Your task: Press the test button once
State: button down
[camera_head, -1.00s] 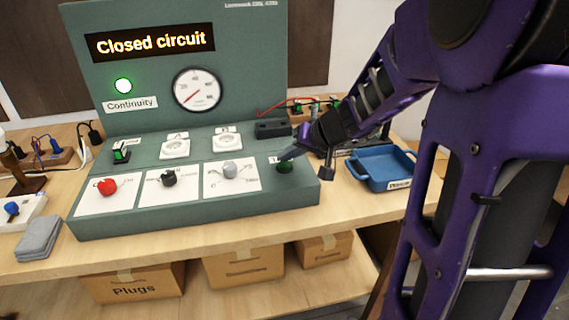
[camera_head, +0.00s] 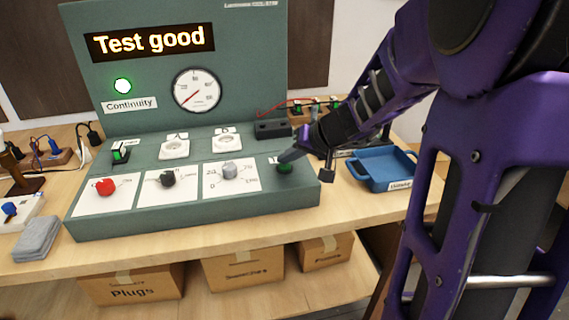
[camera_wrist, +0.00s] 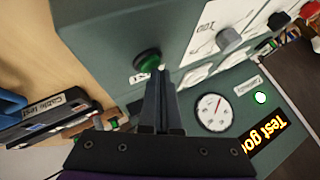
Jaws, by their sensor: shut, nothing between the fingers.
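The test button (camera_head: 285,168) is a round green button at the right end of the green test panel (camera_head: 200,210). In the wrist view the green button (camera_wrist: 148,61) sits just past my fingertips. My gripper (camera_head: 288,157) is shut and empty, with its tips at the button. In the wrist view the shut fingers (camera_wrist: 157,72) partly cover the button's lower edge, and I cannot tell whether it is pushed in. The display (camera_head: 149,41) reads "Test good", and the continuity lamp (camera_head: 123,85) is lit green.
Red (camera_head: 105,186), black (camera_head: 168,178) and grey (camera_head: 230,171) knobs line the panel's front. A blue tray (camera_head: 381,170) stands right of the panel. A grey cloth (camera_head: 37,239) lies at the left. Cardboard boxes (camera_head: 131,285) stand below the bench.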

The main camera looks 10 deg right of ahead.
aim_at(288, 167)
jog(key=shift+r, duration=0.1)
jog(key=shift+r+p, duration=0.35)
jog(key=shift+r, duration=0.35)
jog(key=shift+r, duration=0.1)
jog(key=shift+r+p, duration=1.45)
jog(key=shift+r, duration=0.95)
